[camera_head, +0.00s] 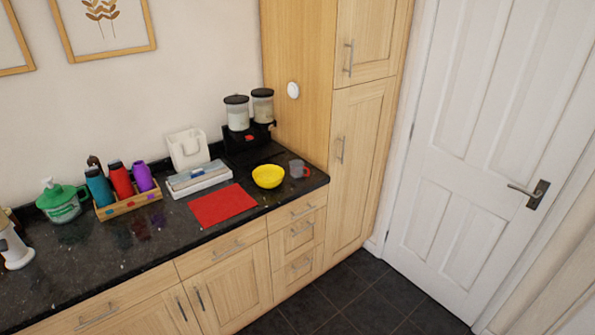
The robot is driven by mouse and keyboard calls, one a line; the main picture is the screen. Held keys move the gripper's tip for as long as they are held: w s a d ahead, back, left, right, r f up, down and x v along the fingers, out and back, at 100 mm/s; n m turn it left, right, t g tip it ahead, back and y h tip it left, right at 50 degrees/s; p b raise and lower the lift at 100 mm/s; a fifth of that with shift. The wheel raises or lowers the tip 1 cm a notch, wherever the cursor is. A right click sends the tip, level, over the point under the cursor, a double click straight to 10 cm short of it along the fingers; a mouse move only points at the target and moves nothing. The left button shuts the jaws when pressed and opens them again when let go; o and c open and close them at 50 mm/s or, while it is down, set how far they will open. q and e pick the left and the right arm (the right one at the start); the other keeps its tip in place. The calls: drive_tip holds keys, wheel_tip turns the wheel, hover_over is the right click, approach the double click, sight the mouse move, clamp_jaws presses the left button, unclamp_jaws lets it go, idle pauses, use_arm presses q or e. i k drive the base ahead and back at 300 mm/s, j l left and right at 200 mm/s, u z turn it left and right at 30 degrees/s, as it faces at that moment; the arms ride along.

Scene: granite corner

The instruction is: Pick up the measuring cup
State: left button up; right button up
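A small grey, see-through cup with a red handle (297,169) stands upright on the dark granite counter (150,245), near its right end. It looks like the measuring cup, but markings are too small to make out. Its handle points right, toward the tall wooden cupboard. A yellow bowl (268,179) stands just to its left, very close to it. Neither of my grippers is in view, and nothing is touching the cup.
A red mat (222,205) lies left of the bowl. Behind stand two lidded dispensers (237,113) and a white tray (200,181). Farther left are a wooden box (128,207) of bottles and a green container (62,204). Floor shows before the white door (500,150).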

sight(300, 170)
drive_tip(key=i+l+u, duration=0.15)
drive_tip(key=i+l, duration=1.4)
drive_tip(key=i, duration=0.1)
